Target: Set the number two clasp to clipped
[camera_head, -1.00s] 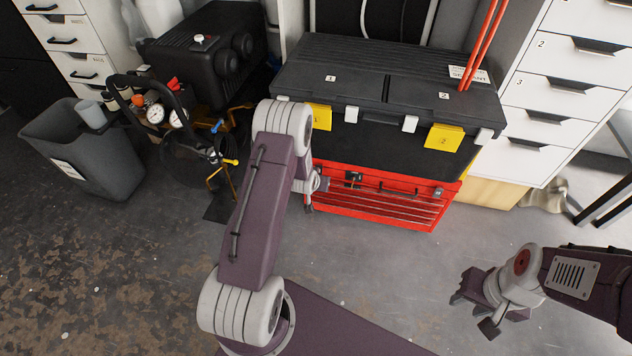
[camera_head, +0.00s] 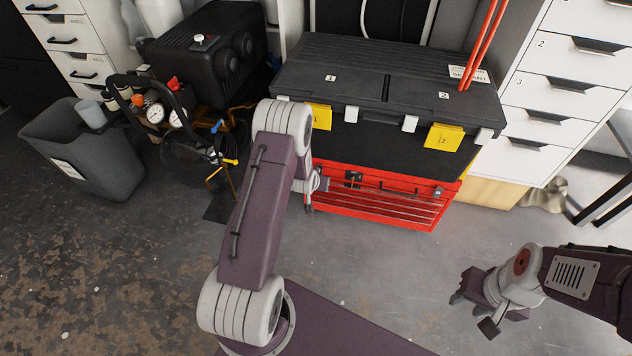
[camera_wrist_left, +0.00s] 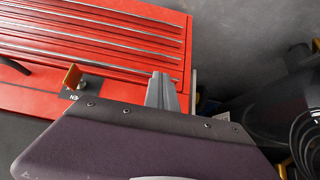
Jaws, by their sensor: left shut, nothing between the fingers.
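My left gripper (camera_head: 311,206) is low at the left of the red chest, well away from the number two clasp. Its shut, empty fingers show in the left wrist view (camera_wrist_left: 162,91). My right gripper (camera_head: 474,312) is open and empty over the floor at the lower right.
The red drawer chest (camera_head: 385,205) stands under the black toolbox; its front also fills the left wrist view (camera_wrist_left: 110,45). White drawers (camera_head: 550,95) stand at the right. A compressor (camera_head: 205,55) and grey bin (camera_head: 85,160) stand left. The floor in front of the chest is clear.

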